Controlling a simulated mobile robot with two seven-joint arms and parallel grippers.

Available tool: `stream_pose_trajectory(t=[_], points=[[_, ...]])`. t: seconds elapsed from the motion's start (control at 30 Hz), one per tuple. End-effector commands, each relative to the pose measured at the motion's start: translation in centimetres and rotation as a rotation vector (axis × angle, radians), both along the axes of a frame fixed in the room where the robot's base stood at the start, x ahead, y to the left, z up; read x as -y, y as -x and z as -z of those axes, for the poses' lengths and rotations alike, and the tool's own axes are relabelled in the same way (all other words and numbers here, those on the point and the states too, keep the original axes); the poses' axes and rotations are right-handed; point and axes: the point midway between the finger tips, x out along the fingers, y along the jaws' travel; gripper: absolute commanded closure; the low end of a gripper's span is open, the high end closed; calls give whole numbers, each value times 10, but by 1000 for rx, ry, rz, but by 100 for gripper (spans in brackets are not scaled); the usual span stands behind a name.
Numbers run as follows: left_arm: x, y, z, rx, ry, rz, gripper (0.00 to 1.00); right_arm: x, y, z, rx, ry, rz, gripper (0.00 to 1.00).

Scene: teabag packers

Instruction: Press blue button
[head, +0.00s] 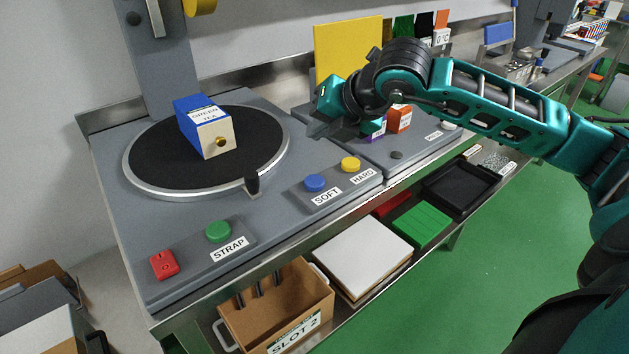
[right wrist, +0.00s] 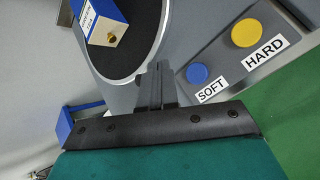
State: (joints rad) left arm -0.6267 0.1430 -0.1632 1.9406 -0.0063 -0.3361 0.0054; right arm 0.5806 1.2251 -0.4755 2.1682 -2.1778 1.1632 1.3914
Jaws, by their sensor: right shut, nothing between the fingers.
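The blue button (head: 316,183) sits on a grey panel beside the SOFT label, left of the yellow button (head: 350,164) with its HARD label. In the right wrist view the blue button (right wrist: 197,74) lies just right of the fingertips, with the yellow button (right wrist: 245,33) beyond it. My right gripper (head: 318,130) is shut and empty, above the machine top and behind the buttons in the head view. It also shows in the right wrist view (right wrist: 157,75). It appears apart from the blue button. My left gripper is not in view.
A blue GREEN TEA box (head: 205,128) stands on the black round turntable (head: 150,160). A green button (head: 218,231) and red button (head: 163,265) are at the front left. A crate marked SLOT 2 (head: 255,325) and a black tray (head: 462,185) are on the lower shelf.

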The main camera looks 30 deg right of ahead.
Motion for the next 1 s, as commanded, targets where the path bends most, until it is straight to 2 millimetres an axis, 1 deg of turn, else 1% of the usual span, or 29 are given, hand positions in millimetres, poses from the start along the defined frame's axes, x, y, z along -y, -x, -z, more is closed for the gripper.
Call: stream_pose_trajectory(t=[0.03, 0.3, 0.37, 0.43, 0.5, 0.63, 0.73, 1.0], points=[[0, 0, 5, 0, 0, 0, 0, 0, 0, 9, -2, 0, -1, 100], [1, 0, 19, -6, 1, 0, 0, 0, 0, 48, -4, 0, -1, 100], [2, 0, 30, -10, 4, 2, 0, 0, 0, 60, 0, -1, -1, 100], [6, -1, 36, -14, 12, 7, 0, 0, 0, 67, 1, -1, -1, 100], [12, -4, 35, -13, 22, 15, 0, 0, 0, 71, 1, -1, -1, 100], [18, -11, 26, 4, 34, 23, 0, 0, 0, 74, 2, -1, -1, 100], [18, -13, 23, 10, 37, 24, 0, 0, 0, 73, 2, 0, -1, 100], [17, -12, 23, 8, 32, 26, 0, 0, 0, 73, 1, -1, -1, 100]])
